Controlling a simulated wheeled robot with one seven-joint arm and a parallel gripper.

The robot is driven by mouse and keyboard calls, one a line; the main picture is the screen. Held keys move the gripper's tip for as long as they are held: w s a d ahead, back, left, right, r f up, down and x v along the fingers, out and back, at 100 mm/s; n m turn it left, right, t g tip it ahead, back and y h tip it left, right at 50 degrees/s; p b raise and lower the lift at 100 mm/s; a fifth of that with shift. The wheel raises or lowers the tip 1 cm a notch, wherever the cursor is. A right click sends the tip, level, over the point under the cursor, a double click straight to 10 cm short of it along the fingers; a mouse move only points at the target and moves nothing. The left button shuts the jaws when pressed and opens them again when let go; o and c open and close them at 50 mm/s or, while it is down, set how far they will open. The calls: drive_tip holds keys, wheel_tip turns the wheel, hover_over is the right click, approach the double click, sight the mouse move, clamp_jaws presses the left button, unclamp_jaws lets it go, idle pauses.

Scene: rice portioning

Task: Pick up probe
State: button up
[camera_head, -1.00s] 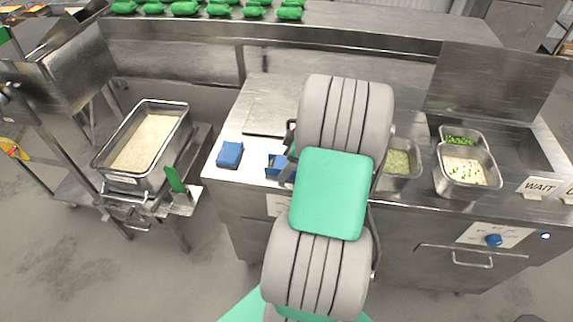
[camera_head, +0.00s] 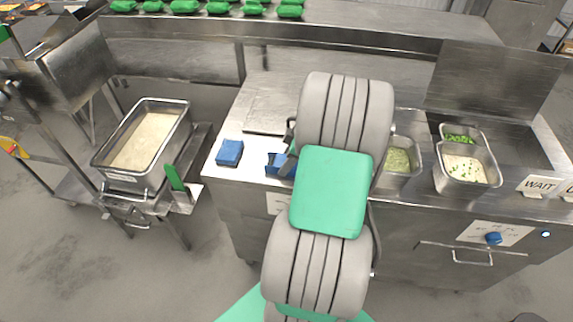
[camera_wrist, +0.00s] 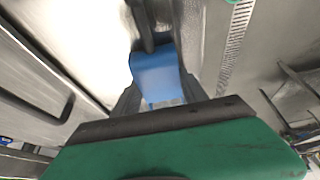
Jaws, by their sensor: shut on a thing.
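A blue block-shaped thing, which I take to be the probe (camera_wrist: 158,77), sits between the fingers of my gripper (camera_wrist: 157,92) in the wrist view. The gripper is shut on it. A dark part shows just beyond its blue top. In the head view a blue thing (camera_head: 273,164) shows at the counter's front edge, left of my arm, partly covered by grey gripper parts. Most of my gripper is hidden behind my arm there. I cannot tell whether the probe is clear of the counter.
A separate blue block (camera_head: 230,152) lies to the left on the steel counter (camera_head: 222,174). A deep rice pan (camera_head: 101,160) stands further left, near a green handle (camera_head: 175,178). Small food pans (camera_head: 484,184) and a WAIT sign (camera_head: 538,186) are on the right.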

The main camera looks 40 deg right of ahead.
drive_tip(key=shift+r, duration=0.15)
drive_tip(key=shift+r, duration=0.25)
drive_tip(key=d+r, duration=0.1)
drive_tip(key=r, duration=0.1)
drive_tip(key=s+d+r+b, duration=0.1)
drive_tip(key=r, duration=0.1)
drive_tip(key=d+r, duration=0.2)
drive_tip(key=r, duration=0.1)
drive_tip(key=shift+s+b, duration=0.25)
drive_tip(key=shift+b, duration=0.05)
drive_tip(key=s+d+r+p, duration=0.3)
drive_tip(key=d+r+p, duration=0.4)
drive_tip(key=d+r, duration=0.2)
drive_tip(key=shift+a+p+v, duration=0.25)
drive_tip(key=shift+p+v, duration=0.1)
drive_tip(key=shift+v, duration=0.75)
drive_tip(key=shift+r, duration=0.1)
